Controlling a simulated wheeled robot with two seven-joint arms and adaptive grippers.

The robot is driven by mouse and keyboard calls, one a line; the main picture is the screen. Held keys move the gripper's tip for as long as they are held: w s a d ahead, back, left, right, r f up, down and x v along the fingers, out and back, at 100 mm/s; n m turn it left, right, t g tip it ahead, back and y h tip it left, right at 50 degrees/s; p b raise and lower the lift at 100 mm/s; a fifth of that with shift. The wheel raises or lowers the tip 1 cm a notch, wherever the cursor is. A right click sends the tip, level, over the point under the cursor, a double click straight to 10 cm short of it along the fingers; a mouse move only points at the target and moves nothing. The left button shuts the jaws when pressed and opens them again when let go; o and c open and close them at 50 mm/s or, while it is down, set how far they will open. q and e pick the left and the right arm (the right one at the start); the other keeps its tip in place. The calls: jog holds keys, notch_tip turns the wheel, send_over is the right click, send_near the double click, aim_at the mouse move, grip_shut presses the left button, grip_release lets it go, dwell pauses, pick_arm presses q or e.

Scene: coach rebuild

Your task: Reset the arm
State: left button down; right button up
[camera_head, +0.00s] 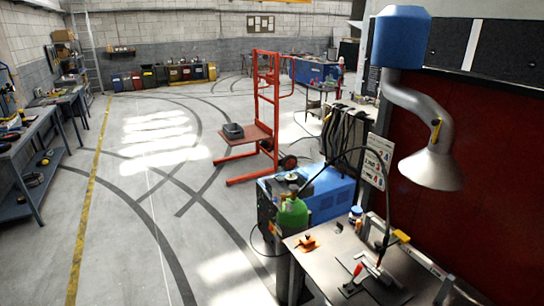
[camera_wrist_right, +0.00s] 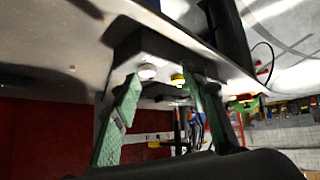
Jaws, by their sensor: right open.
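My right gripper (camera_wrist_right: 160,78) shows in the right wrist view, its two green-padded fingers spread apart. Nothing is clearly held between them. A grey tabletop underside or surface (camera_wrist_right: 60,50) fills the upper left of that view, close to the fingertips. A small white round part and a yellow one show between and beyond the fingertips; I cannot tell what they belong to. Neither of my grippers shows in the head view, and my left gripper is in no view.
In the head view a metal workbench (camera_head: 318,262) with tools, including a red-handled one (camera_head: 357,270), stands at lower right. A fume extraction hood (camera_head: 432,168) hangs above it. A blue machine (camera_head: 330,197) and an orange lift (camera_head: 257,130) stand beyond. The floor at centre left is free.

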jog(key=s+a+f+n+g+y, duration=0.1)
jog(key=s+a+f+g, duration=0.2)
jog(key=s, duration=0.6)
jog(key=s+a+f+g+y, duration=0.15)
jog(key=s+f, duration=0.25)
jog(key=s, duration=0.5)
notch_tip(320, 180, down, 30)
jog(key=s+a+n+g+b, duration=0.1)
jog(key=s+a+g+b, duration=0.1)
jog(key=s+f+g+b, duration=0.1)
jog(key=s+f, duration=1.8)
jog(key=f, duration=0.2)
jog(key=shift+s+n+b, duration=0.3)
jog(key=shift+s, duration=0.1)
jog(key=shift+s, duration=0.1)
